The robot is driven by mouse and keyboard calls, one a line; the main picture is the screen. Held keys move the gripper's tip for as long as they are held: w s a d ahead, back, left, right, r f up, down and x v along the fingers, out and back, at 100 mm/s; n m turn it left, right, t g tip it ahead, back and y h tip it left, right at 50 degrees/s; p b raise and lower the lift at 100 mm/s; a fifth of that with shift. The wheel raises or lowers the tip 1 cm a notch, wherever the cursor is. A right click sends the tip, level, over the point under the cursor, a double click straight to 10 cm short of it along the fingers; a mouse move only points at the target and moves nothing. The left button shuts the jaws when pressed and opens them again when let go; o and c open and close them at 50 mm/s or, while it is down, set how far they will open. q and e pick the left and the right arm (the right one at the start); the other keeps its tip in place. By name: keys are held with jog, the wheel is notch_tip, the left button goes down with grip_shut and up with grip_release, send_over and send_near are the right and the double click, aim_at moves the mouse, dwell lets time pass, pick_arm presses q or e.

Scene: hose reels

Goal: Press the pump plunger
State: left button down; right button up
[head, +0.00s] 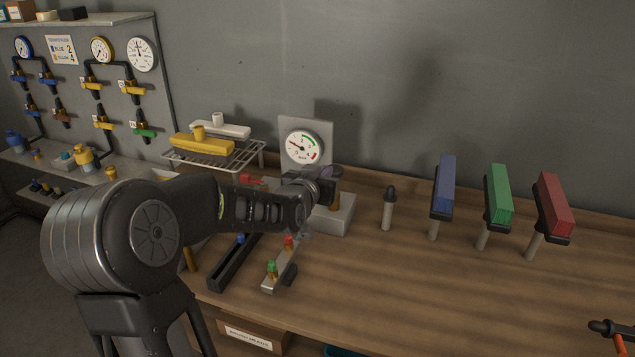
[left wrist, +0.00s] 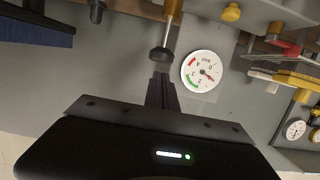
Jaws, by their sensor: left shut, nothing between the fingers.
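The fingers of my left gripper (left wrist: 161,80) are shut, empty, and close to that knob. I cannot tell whether they touch it. My right gripper is not in view.
The gauge (head: 303,148) stands behind the pump. A wire rack (head: 215,159) with yellow and white parts is to the left. A black-topped post (head: 388,208) and blue (head: 445,184), green (head: 499,195) and red (head: 554,204) blocks on posts stand right.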

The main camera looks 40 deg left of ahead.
pick_arm(q)
jog(key=v, duration=0.5)
jog(key=shift+b, duration=0.3)
dwell(0.5)
notch_tip(320, 180, up, 4)
jog(key=shift+w+r+b, duration=0.2)
jog(key=shift+b, duration=0.95)
